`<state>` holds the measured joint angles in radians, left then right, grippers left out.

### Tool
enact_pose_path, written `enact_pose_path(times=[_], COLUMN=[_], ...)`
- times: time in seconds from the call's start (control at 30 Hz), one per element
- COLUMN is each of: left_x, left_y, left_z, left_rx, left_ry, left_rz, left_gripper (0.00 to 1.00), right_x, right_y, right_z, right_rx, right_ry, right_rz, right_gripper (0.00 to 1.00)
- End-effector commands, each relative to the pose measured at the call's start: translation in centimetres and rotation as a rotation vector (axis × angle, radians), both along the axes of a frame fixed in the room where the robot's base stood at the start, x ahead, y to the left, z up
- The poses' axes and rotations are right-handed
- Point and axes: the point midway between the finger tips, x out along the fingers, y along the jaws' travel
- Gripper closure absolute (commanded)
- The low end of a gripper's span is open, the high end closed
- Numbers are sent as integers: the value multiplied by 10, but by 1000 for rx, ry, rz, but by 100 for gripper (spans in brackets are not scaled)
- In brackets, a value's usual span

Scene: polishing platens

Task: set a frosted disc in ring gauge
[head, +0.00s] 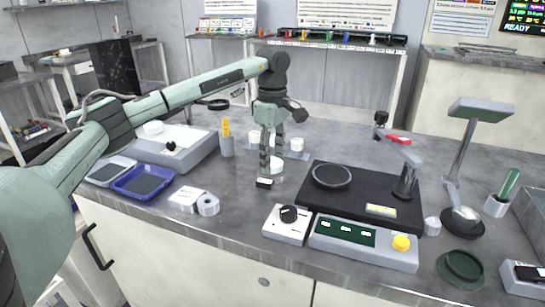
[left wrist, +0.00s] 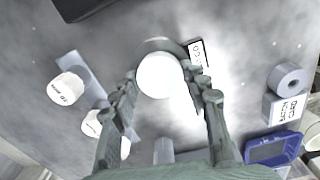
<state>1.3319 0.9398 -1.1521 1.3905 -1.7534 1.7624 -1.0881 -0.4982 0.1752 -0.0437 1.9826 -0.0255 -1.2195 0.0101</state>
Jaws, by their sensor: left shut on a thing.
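My left gripper (head: 270,174) points down over the middle of the bench. In the left wrist view its fingers (left wrist: 160,76) are closed on the sides of a round white frosted disc (left wrist: 160,75). The white disc also shows beside the fingers in the head view (head: 277,165). A grey ring (left wrist: 157,44), which looks like the ring gauge, lies beyond the disc and is partly hidden by it. A small dark block with a white label (left wrist: 197,53) lies beside the ring. I cannot tell the gap between disc and ring. My right gripper is not in view.
White-lidded jars (head: 297,145) stand behind the gripper. A black polishing machine (head: 325,205) with a round platen (head: 332,176) stands to the right. A blue tray (head: 143,182), a tape roll (head: 208,205) and a yellow-topped holder (head: 226,145) lie to the left.

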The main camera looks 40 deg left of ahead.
Motion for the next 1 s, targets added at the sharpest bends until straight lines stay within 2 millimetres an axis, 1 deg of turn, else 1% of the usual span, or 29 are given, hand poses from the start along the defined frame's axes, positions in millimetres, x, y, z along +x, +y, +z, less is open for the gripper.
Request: enact_pose_path(times=[0.9,0.93,1.0], left_x=[0,0,0], left_y=[0,0,0], left_z=[-3,-3,-3], left_rx=[0,0,0], left_ry=[0,0,0], left_rz=[0,0,0], left_gripper=[86,54,45], right_x=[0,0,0], right_y=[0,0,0], right_z=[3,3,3], right_rx=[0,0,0], right_ry=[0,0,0], right_rz=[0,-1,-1], right_gripper=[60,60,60])
